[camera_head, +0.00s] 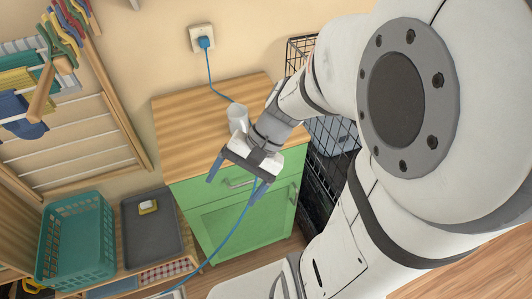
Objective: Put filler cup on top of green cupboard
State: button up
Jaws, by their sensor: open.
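The green cupboard (240,218) has a wooden top (185,125) and stands against the wall in the middle of the view. A pale, translucent cup (237,115), which looks like the filler cup, stands on the wooden top near its middle. My gripper (234,187) is open, with nothing seen between its fingers. It is in front of and below the cup in the picture, over the cupboard's front edge and drawer. My wrist is just right of the cup and may hide part of it; I cannot tell if they touch.
A blue cable (212,75) runs from the wall socket (201,39) across the top and down past my gripper. At left are a teal basket (75,240), a grey tray (150,235) holding a sponge-like block, and a drying rack. A black wire rack (322,175) stands right.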

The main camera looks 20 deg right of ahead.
jog(key=d+r+n+t+h, duration=0.4)
jog(key=d+r+n+h, duration=0.2)
jog(key=d+h, duration=0.1)
jog(key=shift+n, duration=0.4)
jog(key=shift+s, duration=0.1)
